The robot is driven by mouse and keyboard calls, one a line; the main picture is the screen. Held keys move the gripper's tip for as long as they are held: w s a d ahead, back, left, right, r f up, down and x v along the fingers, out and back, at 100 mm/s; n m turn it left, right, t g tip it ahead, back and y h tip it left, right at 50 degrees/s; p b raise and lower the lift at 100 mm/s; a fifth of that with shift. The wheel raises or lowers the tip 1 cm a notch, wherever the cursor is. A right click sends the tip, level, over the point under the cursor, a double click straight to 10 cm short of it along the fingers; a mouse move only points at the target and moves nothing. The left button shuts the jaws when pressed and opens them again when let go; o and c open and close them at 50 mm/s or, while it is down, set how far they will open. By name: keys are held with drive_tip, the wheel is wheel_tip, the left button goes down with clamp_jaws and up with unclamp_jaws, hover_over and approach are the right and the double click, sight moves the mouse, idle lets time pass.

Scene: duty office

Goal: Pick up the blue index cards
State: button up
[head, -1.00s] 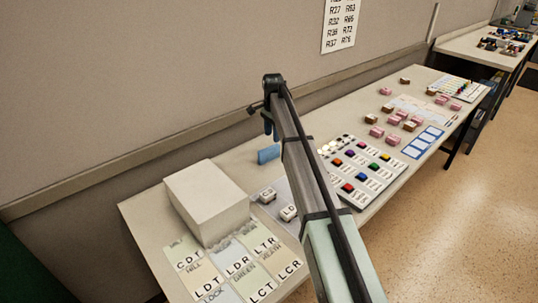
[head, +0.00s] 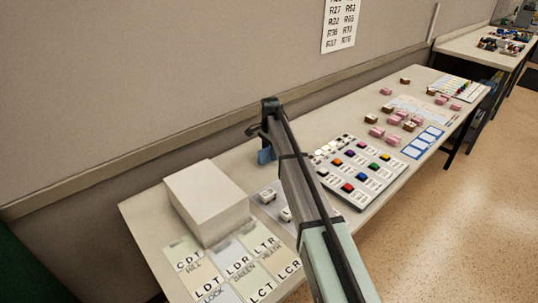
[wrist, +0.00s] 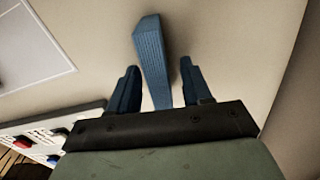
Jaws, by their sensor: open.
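The blue index cards (wrist: 151,50) stand on edge as a narrow block in the wrist view. In the head view the cards (head: 266,157) are mostly hidden behind my gripper, near the back of the table by the wall. My gripper (wrist: 159,66) is open, with one finger on each side of the cards and a visible gap on both sides. In the head view my gripper (head: 264,143) is over the cards; its fingertips are hard to separate from them.
A white box (head: 207,202) stands left of the cards, with lettered cards (head: 238,262) in front. A panel of coloured buttons (head: 362,171) lies to the right. Pink and brown blocks (head: 397,119) are farther right. The wall (head: 150,90) rises close behind.

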clamp_jaws()
idle(0.3)
drive_tip(key=shift+r, duration=0.1)
